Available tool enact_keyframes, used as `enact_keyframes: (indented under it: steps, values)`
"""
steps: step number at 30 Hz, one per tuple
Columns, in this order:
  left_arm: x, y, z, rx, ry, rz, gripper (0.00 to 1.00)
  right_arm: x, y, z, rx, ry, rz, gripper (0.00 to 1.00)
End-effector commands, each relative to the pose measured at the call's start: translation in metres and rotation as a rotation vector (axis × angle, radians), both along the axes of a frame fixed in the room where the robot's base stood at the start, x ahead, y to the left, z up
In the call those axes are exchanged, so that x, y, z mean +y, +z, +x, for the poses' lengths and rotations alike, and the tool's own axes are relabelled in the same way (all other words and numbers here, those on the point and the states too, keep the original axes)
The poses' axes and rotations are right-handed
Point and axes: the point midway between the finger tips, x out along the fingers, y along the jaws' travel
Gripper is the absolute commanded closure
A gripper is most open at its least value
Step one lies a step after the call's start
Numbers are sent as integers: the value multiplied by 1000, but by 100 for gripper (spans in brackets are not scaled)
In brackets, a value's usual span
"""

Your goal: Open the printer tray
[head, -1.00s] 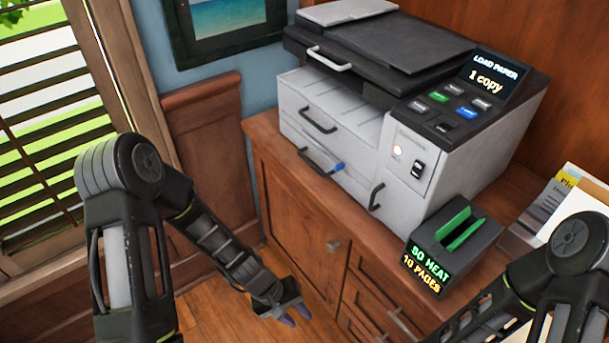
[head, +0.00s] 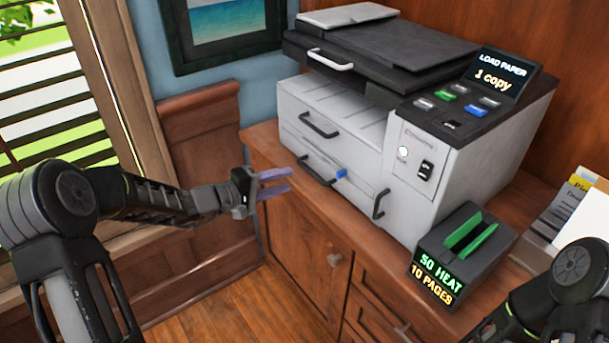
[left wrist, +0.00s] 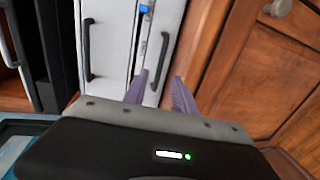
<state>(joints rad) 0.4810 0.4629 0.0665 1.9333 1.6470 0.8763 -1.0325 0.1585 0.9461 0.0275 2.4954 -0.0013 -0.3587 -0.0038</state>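The white and black printer (head: 450,165) stands on the wooden cabinet. Its front has an upper drawer with a dark handle (head: 318,125) and a lower drawer with a dark handle (head: 316,170) beside a blue tab (head: 341,173). Both drawers look closed. My left gripper (head: 287,181) is open and empty, left of the lower drawer and apart from its handle. In the left wrist view the purple fingers of my left gripper (left wrist: 158,92) are spread, with the lower drawer's handle (left wrist: 160,62) ahead of them. My right arm shows at the lower right; its gripper is out of view.
A dark box with a green slot (head: 462,250) stands in front of the printer on the cabinet top (head: 375,245). A paper holder (head: 560,215) is at the right. A cabinet knob (head: 334,259) sits below. Free space lies left of the cabinet, above the floor.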

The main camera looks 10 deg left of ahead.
Motion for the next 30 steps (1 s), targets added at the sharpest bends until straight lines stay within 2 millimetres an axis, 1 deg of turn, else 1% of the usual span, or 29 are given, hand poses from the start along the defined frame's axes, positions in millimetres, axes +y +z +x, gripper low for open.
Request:
enact_keyframes:
  steps: [5,9,15,19,25,30]
  values:
    - [-15,-5,16,2,-5,-1,67,0,2,0,0,0,0,64]
    - [-30,-9,33,1,-5,-2,67,0,4,0,0,0,0,64]
    - [-44,-14,51,1,-3,0,67,0,6,0,0,0,0,64]
    - [-46,-16,54,2,-2,0,67,0,6,0,0,0,0,64]
    - [-46,-16,54,2,-2,0,67,0,6,0,0,0,0,64]
    - [-46,-16,54,2,-2,0,81,0,6,0,0,0,0,64]
